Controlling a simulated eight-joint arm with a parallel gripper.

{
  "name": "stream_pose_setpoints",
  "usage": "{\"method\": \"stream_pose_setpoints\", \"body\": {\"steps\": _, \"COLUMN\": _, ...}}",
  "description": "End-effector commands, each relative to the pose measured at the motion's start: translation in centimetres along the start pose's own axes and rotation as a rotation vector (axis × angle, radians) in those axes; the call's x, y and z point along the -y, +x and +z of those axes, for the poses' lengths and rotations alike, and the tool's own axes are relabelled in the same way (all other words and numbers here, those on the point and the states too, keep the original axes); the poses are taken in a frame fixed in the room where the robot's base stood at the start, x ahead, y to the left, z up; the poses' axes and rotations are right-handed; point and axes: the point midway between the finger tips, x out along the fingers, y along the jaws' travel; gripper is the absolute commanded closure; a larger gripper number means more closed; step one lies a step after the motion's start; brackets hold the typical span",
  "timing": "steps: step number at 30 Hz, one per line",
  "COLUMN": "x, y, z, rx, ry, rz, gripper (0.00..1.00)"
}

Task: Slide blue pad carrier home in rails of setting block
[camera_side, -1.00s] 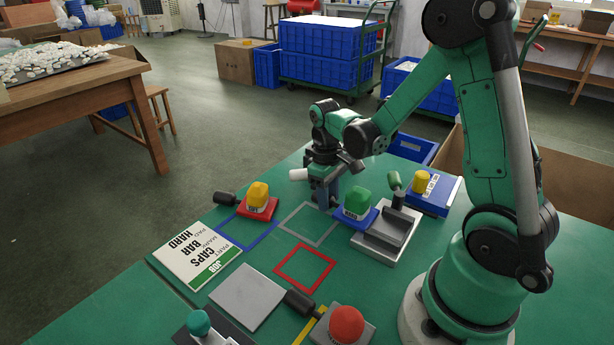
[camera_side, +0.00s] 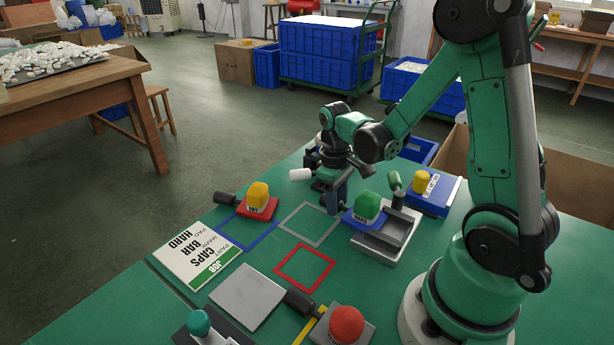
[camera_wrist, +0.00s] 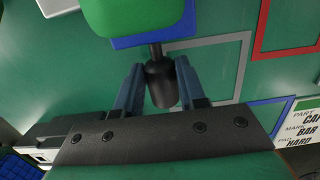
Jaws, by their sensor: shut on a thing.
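The blue pad carrier (camera_side: 352,220) bears a green pad (camera_side: 367,205) and sits at the far left end of the grey setting block (camera_side: 378,257). Whether its edges are inside the rails is too small to tell. My gripper (camera_side: 333,208) is on the carrier's left side, low over the table. In the wrist view, its two fingers (camera_wrist: 160,90) stand on either side of the carrier's black handle (camera_wrist: 161,82) and are shut on it. The blue plate (camera_wrist: 188,22) and green pad (camera_wrist: 130,14) show beyond the handle, cut off by the top edge.
A red carrier with yellow pad (camera_side: 258,204) stands left, near the job card (camera_side: 197,255). A blue item with yellow top (camera_side: 434,190) stands behind the block. A red-topped carrier (camera_side: 346,325) is at the front. Grey (camera_side: 284,227) and red (camera_side: 281,271) outlines are empty.

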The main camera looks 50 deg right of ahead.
Motion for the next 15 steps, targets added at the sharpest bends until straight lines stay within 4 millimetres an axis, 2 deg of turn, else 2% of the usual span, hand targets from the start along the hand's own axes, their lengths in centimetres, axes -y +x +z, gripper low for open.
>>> {"method": "stream_pose_setpoints", "body": {"steps": 15, "x": -0.01, "y": 0.03, "z": 0.4, "rx": 0.0, "ry": 0.001, "rz": 0.0, "gripper": 1.0}}
